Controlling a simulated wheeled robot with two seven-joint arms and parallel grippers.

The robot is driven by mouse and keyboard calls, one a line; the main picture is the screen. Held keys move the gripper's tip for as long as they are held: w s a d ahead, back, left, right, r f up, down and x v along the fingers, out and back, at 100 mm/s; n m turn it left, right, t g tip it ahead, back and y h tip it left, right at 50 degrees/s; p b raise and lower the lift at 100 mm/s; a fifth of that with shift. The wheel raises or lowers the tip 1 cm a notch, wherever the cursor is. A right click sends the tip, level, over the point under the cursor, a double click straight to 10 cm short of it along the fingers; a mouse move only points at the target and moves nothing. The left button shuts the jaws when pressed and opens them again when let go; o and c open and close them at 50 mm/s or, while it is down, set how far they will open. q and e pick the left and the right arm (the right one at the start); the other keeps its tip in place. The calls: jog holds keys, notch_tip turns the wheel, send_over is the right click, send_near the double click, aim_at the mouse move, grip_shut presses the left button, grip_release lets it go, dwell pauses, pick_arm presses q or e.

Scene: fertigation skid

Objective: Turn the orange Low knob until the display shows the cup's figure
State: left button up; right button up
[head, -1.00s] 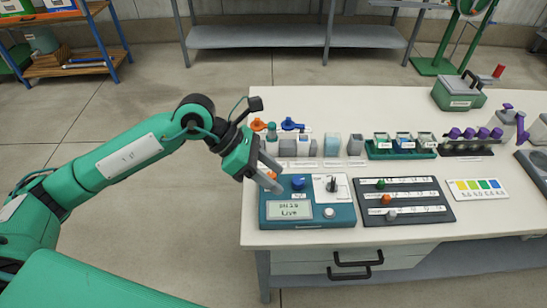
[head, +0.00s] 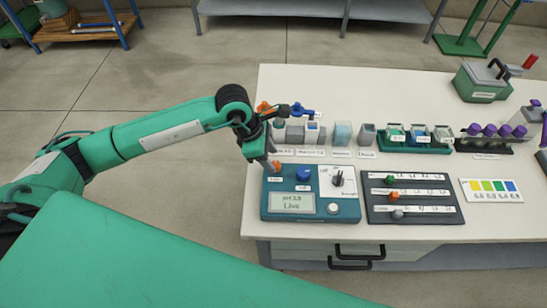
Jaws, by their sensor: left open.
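The teal control box (head: 345,209) sits near the front left of the white bench. Its display (head: 292,203) shows two lines; the lower reads "Live", and the upper is small and looks like "pH 3.8". The orange knob (head: 276,166) is at the box's upper left, with a blue knob (head: 303,174) to its right. My left gripper (head: 270,162) is open and points down at the orange knob; I cannot tell whether the fingers touch it. Several cups stand behind, among them a pale blue one (head: 342,132); no figure is readable on them. My right gripper is not in view.
A dark slider panel (head: 431,218) with green, orange and grey knobs lies right of the box. A colour card (head: 491,190) lies further right. A green rack (head: 414,148) of jars and a row of purple-capped bottles (head: 489,131) stand behind. The bench's back middle is clear.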

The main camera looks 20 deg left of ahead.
aim_at(276, 166)
pick_arm(q)
jog(key=shift+x, duration=1.35)
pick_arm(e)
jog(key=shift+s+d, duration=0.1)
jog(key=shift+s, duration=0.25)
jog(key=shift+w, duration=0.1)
